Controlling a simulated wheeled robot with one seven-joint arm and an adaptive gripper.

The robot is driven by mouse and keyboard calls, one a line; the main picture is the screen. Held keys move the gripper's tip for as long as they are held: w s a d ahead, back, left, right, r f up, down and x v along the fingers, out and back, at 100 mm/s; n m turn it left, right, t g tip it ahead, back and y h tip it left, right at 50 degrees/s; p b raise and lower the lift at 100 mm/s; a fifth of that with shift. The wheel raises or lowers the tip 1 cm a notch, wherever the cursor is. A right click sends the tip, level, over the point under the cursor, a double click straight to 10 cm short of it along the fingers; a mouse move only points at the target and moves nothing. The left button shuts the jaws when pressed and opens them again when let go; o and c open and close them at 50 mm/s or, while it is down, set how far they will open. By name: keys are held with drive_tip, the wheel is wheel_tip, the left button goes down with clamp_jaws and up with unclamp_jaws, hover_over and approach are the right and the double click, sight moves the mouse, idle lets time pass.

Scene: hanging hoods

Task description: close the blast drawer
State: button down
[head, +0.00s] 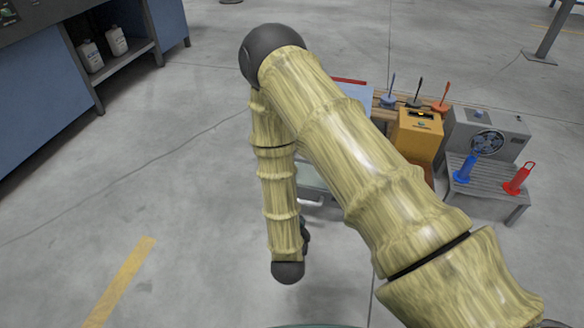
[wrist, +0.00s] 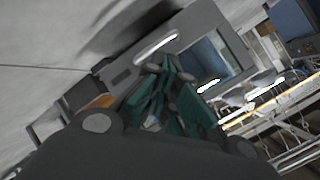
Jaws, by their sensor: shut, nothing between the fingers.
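In the head view a pale grey-green box-like part (head: 313,178) with a light handle bar (head: 311,202) shows low beside my arm. It may be the blast drawer, but my arm covers most of it. In the wrist view a grey front (wrist: 118,75) with a white handle bar (wrist: 156,45) lies beyond my fingers. I cannot tell for certain how far the drawer is out. My gripper (wrist: 166,72) has green fingers with grey joints and is shut and empty, its tips close to that grey front. Contact cannot be told.
A yellow box (head: 418,133), a grey unit with a round fan (head: 487,143) and a low grey bench (head: 490,190) holding blue and red items stand at the right. A blue workbench (head: 40,100) is at the left. The floor between is open.

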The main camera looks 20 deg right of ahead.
drive_tip(key=w+a+r+m+t+h+b, duration=0.2)
drive_tip(key=w+a+r+m+t+h, duration=0.25)
drive_tip(key=r+m, duration=0.45)
drive_tip(key=b+x, duration=0.6)
drive_tip(key=x, duration=0.9)
drive_tip(key=shift+w+d+b, duration=0.2)
drive_tip(key=shift+d+b, duration=0.1)
drive_tip(key=shift+d, duration=0.15)
drive_tip(key=shift+f+g, duration=0.15)
drive_tip(key=shift+g, duration=0.1)
drive_tip(key=p+x, duration=0.3)
drive_tip(key=x, duration=1.4)
drive_tip(key=shift+d+r, duration=0.25)
drive_tip(key=shift+d, duration=0.05)
